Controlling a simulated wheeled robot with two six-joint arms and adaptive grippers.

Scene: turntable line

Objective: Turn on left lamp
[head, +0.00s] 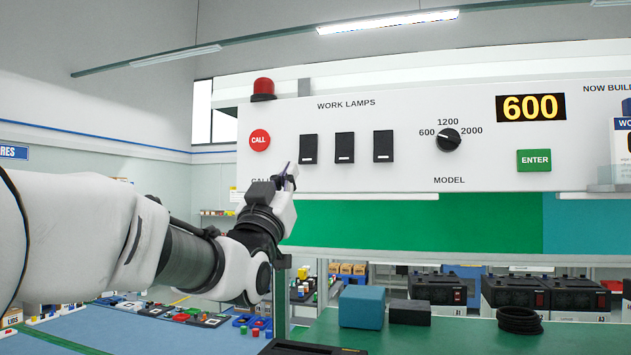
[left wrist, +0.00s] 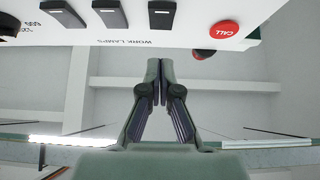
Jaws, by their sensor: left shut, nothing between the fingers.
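Three black rocker switches sit in a row under the "WORK LAMPS" label on the white panel (head: 390,100). The left switch (head: 308,149) is nearest the red CALL button (head: 260,140); the middle switch (head: 345,147) and right switch (head: 383,146) follow. My left gripper (head: 288,172) is shut and empty, just below and left of the left switch in the picture. In the left wrist view, where the panel appears upside down, its closed fingers (left wrist: 158,82) point toward the left switch (left wrist: 162,14), with a visible gap in the picture. My right gripper is out of view.
The model dial (head: 448,140), green ENTER button (head: 534,160) and "600" display (head: 530,107) are farther right. A red beacon (head: 263,88) stands above CALL. A strip lamp (head: 385,196) hangs under the panel. Below, the green bench holds a teal block (head: 362,306) and black rings (head: 520,320).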

